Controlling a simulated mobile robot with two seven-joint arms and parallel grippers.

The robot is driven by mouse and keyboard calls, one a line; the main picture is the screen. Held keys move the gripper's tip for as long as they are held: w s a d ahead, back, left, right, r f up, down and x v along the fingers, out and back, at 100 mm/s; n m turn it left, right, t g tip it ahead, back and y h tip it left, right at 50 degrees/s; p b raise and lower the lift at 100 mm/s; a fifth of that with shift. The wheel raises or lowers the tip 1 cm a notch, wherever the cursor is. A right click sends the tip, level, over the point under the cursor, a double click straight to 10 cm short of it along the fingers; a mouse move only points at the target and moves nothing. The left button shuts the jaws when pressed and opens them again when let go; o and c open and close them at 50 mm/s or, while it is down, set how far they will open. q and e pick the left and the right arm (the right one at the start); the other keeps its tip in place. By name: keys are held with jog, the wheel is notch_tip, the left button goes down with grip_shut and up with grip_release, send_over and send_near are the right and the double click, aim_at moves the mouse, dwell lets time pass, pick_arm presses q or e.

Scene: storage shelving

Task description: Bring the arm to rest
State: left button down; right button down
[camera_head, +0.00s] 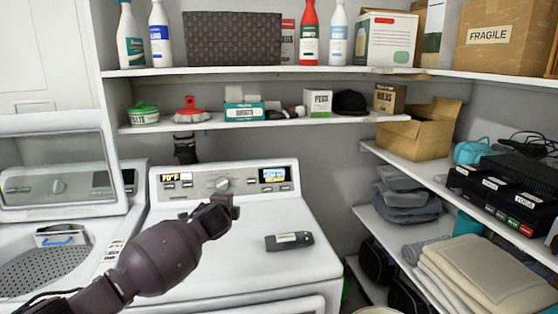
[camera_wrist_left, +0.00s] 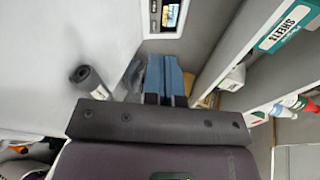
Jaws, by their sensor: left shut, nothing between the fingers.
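My left arm comes in from the lower left of the head view. Its gripper (camera_head: 224,205) is held in front of the right-hand white machine (camera_head: 300,262), at its left side. In the left wrist view the two blue fingers (camera_wrist_left: 165,75) are together with nothing between them. The fingers are hard to make out in the head view. My right gripper is in neither view.
A dark flat object (camera_head: 289,241) with a light label lies on the machine top. A shelf (camera_head: 260,121) with small boxes crosses behind. Side shelves at right hold folded towels (camera_head: 408,195) and an open carton (camera_head: 420,130). Another washer (camera_head: 50,245) stands open at left.

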pick_arm(q)
jog(key=s+d+r+n+h, duration=0.2)
jog(key=s+d+h, duration=0.1)
jog(key=s+d, duration=0.15)
jog(key=s+f+n+t+h, duration=0.1)
jog(key=s+f+n+h, duration=0.1)
jog(key=s+f+n, duration=0.55)
jog(key=s+a+f+n+g+y, duration=0.1)
jog(key=s+a+f, duration=0.4)
jog(key=s, duration=0.7)
jog(key=s+a+f+n+g+y, duration=0.1)
jog(key=s+a+f+n, duration=0.3)
jog(key=s+f, duration=0.6)
jog(key=s+a+f+n+g+y+b, duration=0.1)
jog(key=s+a+f+n+y, duration=0.2)
jog(key=s+a+f, duration=0.4)
jog(key=s+f, duration=0.1)
jog(key=s, duration=0.8)
jog(key=shift+a+g, duration=0.3)
jog(key=shift+a, duration=0.1)
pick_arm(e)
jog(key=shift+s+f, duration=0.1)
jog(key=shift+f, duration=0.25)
